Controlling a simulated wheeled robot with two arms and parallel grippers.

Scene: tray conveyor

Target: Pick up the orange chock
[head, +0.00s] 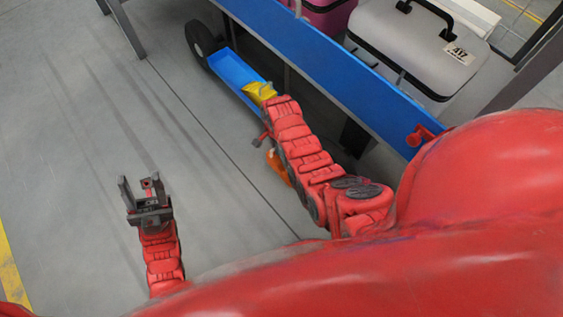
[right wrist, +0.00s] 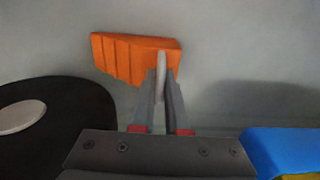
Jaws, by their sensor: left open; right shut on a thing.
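The orange chock (right wrist: 130,58) is a ridged wedge at the top of the right wrist view. In the head view an orange piece of it (head: 277,165) shows beside my right arm, which hides the rest. My right gripper (right wrist: 161,88) is shut on the chock, with a pale upright strip between its fingertips at the chock's near right part. Whether the chock touches the floor I cannot tell. My left gripper (head: 146,195) is open and empty above the floor at the lower left.
A blue tray (head: 233,68) with a yellow thing (head: 260,92) lies along the blue conveyor frame (head: 310,50). A dark wheel (head: 199,38) is at its far end. A grey case (head: 410,45) and a pink case (head: 325,14) sit on the conveyor. The left floor is clear.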

